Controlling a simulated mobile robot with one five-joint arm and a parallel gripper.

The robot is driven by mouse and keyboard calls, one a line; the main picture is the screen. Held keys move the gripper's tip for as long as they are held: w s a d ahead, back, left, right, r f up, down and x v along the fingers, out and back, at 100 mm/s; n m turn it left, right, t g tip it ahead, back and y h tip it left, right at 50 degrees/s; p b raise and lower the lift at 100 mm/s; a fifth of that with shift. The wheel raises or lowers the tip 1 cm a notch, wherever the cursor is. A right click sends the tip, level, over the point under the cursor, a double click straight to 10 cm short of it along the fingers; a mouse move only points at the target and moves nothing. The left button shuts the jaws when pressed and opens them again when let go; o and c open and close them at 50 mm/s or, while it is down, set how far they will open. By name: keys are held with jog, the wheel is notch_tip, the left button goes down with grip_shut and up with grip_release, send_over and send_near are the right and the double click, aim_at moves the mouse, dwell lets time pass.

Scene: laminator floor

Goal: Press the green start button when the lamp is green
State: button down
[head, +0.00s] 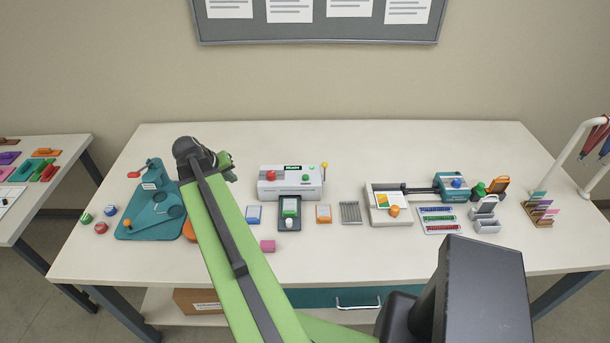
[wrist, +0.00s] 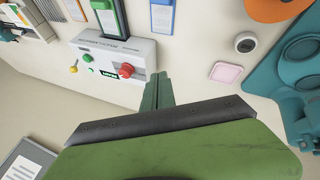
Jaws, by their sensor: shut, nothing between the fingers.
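The white machine (head: 290,189) stands at the back middle of the table. In the wrist view, my gripper (wrist: 161,78) shows beside the machine (wrist: 140,52), near the red button (wrist: 126,70); the green button (wrist: 88,57) is farther off.
A yellow-tipped lever (head: 324,166) stands at the machine's right end. A teal fixture (head: 143,222) lies left of my arm.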

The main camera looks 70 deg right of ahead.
jog(key=s+d+r+m+g, duration=0.1)
jog(key=s+d+r+m, duration=0.1)
jog(key=s+d, duration=0.7)
notch_tip(320, 180, up, 2)
jog(key=m+g+h, duration=0.2)
send_over(303, 178)
jog(key=shift+r, duration=0.1)
notch_tip(303, 178, down, 9)
jog(key=b, duration=0.8)
jog(key=shift+b, duration=0.3)
jog(key=shift+r, duration=0.1)
jog(key=shift+f+b, duration=0.35)
jog(key=shift+f, duration=0.1)
